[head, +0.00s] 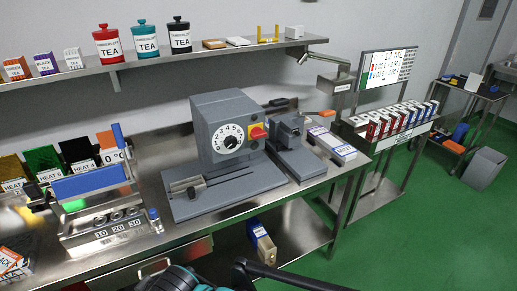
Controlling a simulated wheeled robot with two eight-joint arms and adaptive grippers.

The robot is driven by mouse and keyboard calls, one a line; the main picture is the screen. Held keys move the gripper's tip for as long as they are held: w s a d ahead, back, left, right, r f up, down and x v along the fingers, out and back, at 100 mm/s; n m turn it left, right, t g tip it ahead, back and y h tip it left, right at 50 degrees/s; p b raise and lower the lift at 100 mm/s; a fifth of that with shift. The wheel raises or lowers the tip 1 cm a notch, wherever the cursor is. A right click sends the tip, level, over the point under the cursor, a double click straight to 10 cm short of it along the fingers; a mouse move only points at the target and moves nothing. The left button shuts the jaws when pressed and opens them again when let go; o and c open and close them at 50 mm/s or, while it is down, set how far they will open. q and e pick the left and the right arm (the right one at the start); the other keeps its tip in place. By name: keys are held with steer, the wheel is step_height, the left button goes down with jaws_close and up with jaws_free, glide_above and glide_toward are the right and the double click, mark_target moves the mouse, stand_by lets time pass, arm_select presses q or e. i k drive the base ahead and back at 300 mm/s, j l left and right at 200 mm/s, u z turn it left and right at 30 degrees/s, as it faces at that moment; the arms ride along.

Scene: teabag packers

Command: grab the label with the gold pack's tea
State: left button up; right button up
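A gold pack (10,168) stands at the far left edge of the bench, with a white tag marked HEAT. Its full wording is too small to read. On the wall shelf stand several tea boxes: an orange one (17,69), a purple one marked BLACK TEA (45,64) and a white one (74,58). At the bottom left corner, a stack with a label reading BLACK (10,262) is cut by the frame edge. I cannot tell which label matches the gold pack. Dark and teal parts of mine show at the bottom middle; no fingertips of either gripper are visible.
A blue-topped metal device (90,184) and a grey dial machine (222,125) stand on the bench. Red, teal and black tea canisters (145,40) stand on the shelf. A rack of red and blue packs (385,122) is at right. Green floor (430,220) is open beyond.

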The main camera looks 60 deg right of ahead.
mark_target(344, 150)
steer(key=z, duration=2.9)
steer(key=i+j+z, duration=0.1)
steer(key=i+z, duration=0.3)
steer(key=i+j+z, duration=0.15)
steer(key=z, duration=0.2)
steer(key=i+j+z, duration=0.55)
steer(key=z, duration=0.2)
steer(key=j, duration=0.1)
